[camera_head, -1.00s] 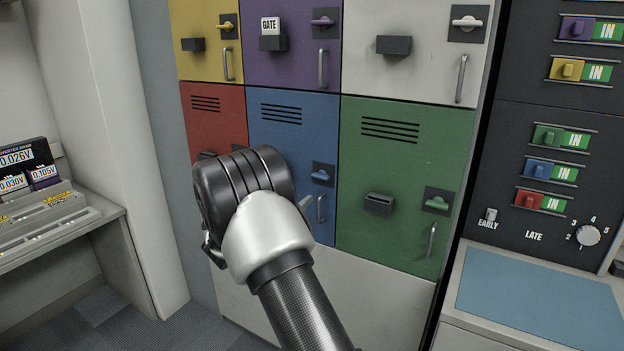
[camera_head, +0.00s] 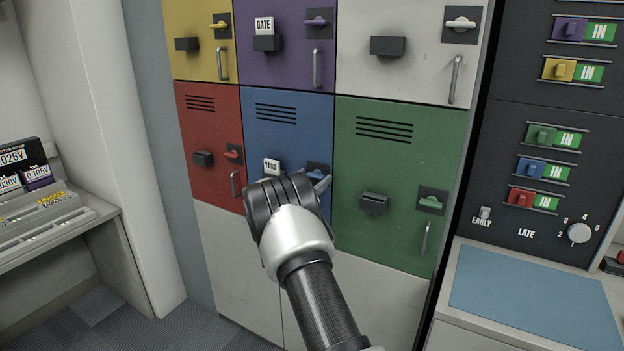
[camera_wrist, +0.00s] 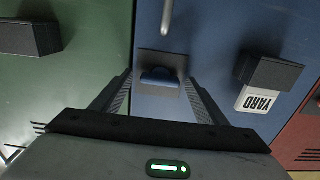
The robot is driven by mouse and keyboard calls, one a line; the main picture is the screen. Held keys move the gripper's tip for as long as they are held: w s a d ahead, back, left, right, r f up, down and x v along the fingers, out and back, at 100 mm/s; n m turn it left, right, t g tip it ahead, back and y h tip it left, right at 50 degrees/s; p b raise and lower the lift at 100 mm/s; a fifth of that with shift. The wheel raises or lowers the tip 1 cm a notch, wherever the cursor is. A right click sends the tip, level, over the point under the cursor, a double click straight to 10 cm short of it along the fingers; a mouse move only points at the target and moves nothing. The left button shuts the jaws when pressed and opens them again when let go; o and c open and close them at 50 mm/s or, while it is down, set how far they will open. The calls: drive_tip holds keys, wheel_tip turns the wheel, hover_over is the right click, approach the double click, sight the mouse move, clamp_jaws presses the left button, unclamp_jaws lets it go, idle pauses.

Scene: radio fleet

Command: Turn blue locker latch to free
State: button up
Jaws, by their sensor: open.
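The blue locker (camera_head: 287,122) is in the middle of the lower row. Its blue latch (camera_head: 317,170) sits on a dark square plate, partly hidden behind my gripper in the head view. In the wrist view the latch (camera_wrist: 160,77) lies between and just beyond the fingertips of my open gripper (camera_wrist: 160,85). The latch lies crosswise in the wrist view. I cannot tell whether the fingers touch it. A white YARD tag (camera_head: 272,166) stands in the blue locker's dark holder, and it also shows in the wrist view (camera_wrist: 258,101).
The green locker (camera_head: 400,150) is to the right and the red locker (camera_head: 208,125) to the left. The blue locker's handle (camera_wrist: 167,15) stands out close to the latch. The blue locker's tag holder (camera_wrist: 274,73) also sticks out. A slider panel (camera_head: 545,130) is at right.

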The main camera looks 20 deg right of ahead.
drive_tip(key=shift+c, duration=0.2)
drive_tip(key=c, duration=1)
drive_tip(key=shift+f+m+b, duration=0.1)
drive_tip(key=shift+m+b, duration=0.2)
drive_tip(key=shift+b, duration=0.3)
drive_tip(key=shift+m+b, duration=8.6)
drive_tip(key=shift+b, duration=0.5)
drive_tip(key=o, duration=1)
